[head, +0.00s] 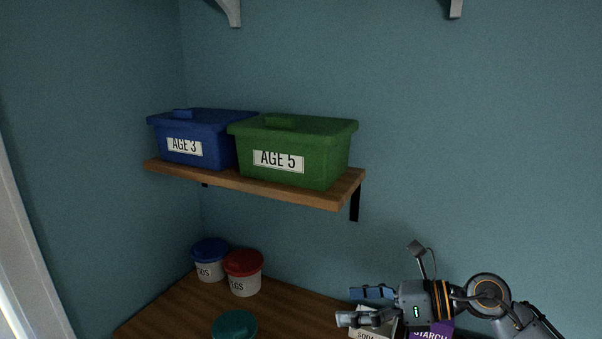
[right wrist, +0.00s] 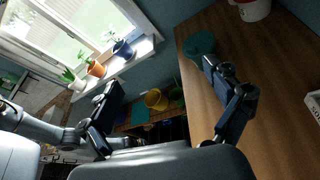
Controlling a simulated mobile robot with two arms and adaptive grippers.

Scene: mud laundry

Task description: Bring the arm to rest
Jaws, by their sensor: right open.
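My right gripper (head: 362,306) is in the lower right of the head view, above the wooden counter and in front of some boxes. Its arm comes in from the right edge. In the right wrist view the two fingers of the right gripper (right wrist: 165,90) are spread wide apart with nothing between them. My left gripper is not in the head view.
A wooden counter (head: 170,312) holds tubs with blue (head: 210,248), red (head: 243,262) and teal (head: 234,325) lids, and a purple STARCH box (head: 432,332). A shelf (head: 300,194) above bears a blue bin (head: 205,135) and a green bin (head: 310,150). Potted plants (right wrist: 97,68) stand on a windowsill.

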